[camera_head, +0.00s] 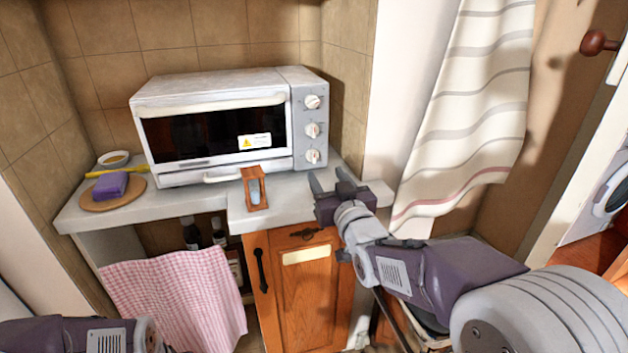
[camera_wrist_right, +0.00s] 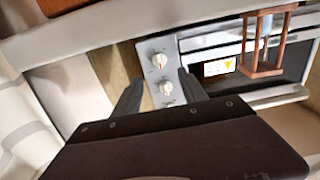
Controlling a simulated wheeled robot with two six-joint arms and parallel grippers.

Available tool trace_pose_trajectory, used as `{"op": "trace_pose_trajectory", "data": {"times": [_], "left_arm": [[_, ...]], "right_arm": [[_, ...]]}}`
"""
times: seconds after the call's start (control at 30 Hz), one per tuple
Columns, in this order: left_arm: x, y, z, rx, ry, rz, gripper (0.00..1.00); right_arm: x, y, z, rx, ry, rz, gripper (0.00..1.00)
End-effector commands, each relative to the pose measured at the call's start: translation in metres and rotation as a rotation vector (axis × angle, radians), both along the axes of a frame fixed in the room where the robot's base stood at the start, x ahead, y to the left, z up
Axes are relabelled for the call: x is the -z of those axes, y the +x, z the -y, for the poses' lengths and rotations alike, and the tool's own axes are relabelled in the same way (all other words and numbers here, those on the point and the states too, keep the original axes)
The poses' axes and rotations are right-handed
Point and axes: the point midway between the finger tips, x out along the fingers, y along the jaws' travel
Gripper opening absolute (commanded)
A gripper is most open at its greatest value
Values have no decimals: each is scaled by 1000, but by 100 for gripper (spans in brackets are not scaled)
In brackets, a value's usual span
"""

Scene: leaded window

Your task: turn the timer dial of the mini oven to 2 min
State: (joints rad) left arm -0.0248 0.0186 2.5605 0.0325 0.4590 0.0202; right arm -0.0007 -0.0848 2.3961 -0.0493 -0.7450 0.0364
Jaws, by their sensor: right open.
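The white mini oven (camera_head: 215,82) stands on the counter against the tiled wall, its door shut. Its right-hand panel carries three white dials: top (camera_head: 312,102), middle (camera_head: 312,130) and bottom (camera_head: 313,156). The labels are too small to read, so I cannot tell which is the timer. My right gripper (camera_head: 330,178) is open and empty, in front of and below the bottom dial, apart from it. In the right wrist view, the dial panel (camera_wrist_right: 153,45) shows between and beyond the open fingers (camera_wrist_right: 160,88). My left gripper is out of view; only part of that arm shows.
A wooden-framed hourglass (camera_head: 256,188) stands at the counter's front edge, left of my right gripper. A purple sponge (camera_head: 110,186) lies on a round board at the left. A striped curtain (camera_head: 465,110) hangs at the right.

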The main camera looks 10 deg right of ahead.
Motion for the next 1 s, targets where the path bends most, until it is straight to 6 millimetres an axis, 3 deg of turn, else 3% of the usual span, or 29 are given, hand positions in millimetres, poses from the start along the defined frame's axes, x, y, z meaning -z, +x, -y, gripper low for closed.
{"op": "trace_pose_trajectory", "data": {"times": [0.17,0.4,0.6,0.93,1.0], "left_arm": [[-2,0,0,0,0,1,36],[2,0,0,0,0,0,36],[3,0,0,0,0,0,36],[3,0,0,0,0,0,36],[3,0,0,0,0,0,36]], "right_arm": [[-1,7,0,0,0,-3,50],[0,55,-2,-1,0,-4,50],[-1,85,-3,0,0,-3,50],[-1,91,-3,0,0,-4,50],[-1,91,-3,0,0,-4,30]]}}
